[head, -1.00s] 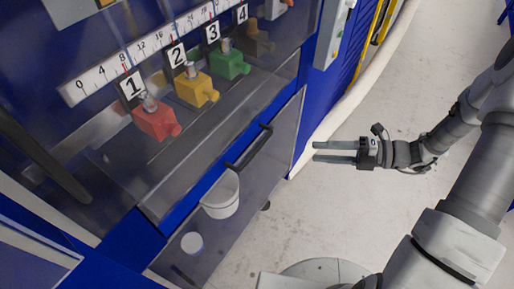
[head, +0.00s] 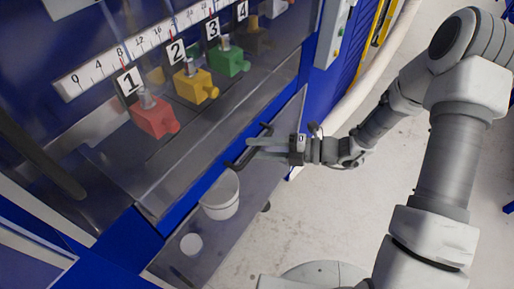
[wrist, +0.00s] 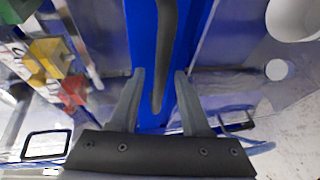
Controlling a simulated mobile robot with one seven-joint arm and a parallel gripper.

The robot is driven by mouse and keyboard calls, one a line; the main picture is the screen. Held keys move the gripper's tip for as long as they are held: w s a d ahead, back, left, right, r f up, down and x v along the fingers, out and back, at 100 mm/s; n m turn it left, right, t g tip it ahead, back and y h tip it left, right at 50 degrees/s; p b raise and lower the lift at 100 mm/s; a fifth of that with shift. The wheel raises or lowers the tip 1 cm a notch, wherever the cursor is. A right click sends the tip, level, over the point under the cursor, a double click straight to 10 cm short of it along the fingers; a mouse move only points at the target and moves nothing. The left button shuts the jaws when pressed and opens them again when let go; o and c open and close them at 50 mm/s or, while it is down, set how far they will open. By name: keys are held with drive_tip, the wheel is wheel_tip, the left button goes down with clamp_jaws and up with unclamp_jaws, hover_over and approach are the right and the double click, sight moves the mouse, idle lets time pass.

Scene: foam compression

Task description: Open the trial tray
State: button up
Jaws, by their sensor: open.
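The dark bar handle (head: 236,163) of what looks like the trial tray sits on the blue strip (head: 185,221) along the machine's front. The tray looks shut, though its outline is hard to make out. My gripper (head: 251,150) is at the handle with its fingers open. In the wrist view the handle (wrist: 166,40) runs lengthwise between the two spread fingers of my gripper (wrist: 160,73). A gap shows on each side of it, and I cannot tell whether either finger touches it.
Behind clear panels stand red (head: 155,117), yellow (head: 195,87) and green (head: 229,62) blocks by number cards and a scale (head: 130,53). A white cup (head: 221,195) and a small white disc (head: 191,244) show below the blue strip. Open floor (head: 330,215) lies to the right.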

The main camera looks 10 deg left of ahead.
drive_tip(key=shift+a, duration=0.25)
clamp_jaws()
idle(1.4)
